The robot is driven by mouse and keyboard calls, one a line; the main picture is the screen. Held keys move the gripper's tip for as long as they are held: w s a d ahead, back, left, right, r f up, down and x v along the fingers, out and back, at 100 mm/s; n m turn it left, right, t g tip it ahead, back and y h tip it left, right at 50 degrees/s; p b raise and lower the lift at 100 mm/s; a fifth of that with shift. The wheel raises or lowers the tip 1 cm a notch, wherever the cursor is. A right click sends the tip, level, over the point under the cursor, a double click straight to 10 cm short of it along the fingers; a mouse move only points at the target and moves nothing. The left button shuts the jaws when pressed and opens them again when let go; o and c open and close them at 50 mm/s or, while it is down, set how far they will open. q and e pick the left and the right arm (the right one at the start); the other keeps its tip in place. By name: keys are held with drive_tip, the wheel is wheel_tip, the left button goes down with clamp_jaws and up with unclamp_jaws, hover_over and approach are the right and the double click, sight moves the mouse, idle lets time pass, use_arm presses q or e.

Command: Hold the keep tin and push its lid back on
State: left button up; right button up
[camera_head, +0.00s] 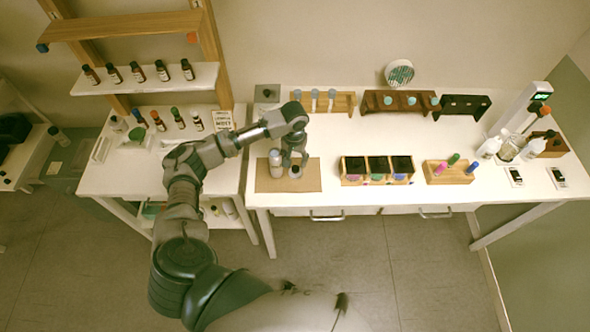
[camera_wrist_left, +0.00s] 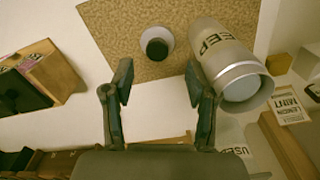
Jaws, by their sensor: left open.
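The keep tin (camera_head: 276,164) is a pale grey cylinder standing upright on the brown mat (camera_head: 310,182). In the left wrist view the tin (camera_wrist_left: 212,48) shows its dark lettering and a shiny metal rim; I cannot tell whether its grey top is a lid or an opening. A small round piece with a dark top (camera_wrist_left: 157,47) sits apart from it on the mat; I cannot tell whether it is the lid. My left gripper (camera_head: 294,159) is open and empty above the mat. In the wrist view its right finger overlaps the tin's edge; contact is unclear. My right gripper is not in view.
An open-topped wooden box with three compartments (camera_head: 377,180) stands right of the mat. A rack of light-capped bottles (camera_head: 342,102) is behind it. A shelf of brown bottles (camera_head: 150,80) rises at the left. The table's front edge is close to the mat.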

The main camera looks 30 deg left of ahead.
sight(296, 168)
use_arm(q)
drive_tip(key=shift+f, duration=0.95)
drive_tip(key=shift+d, duration=0.25)
drive_tip(key=shift+f, duration=0.25)
drive_tip(key=f, duration=0.5)
drive_tip(key=shift+w+a+p, duration=0.15)
drive_tip(key=shift+a+p, duration=0.1)
drive_tip(key=shift+p, duration=0.05)
drive_tip(key=shift+d+r, duration=0.1)
drive_tip(key=shift+d, duration=0.05)
drive_tip(key=shift+c, duration=0.2)
drive_tip(key=c, duration=0.4)
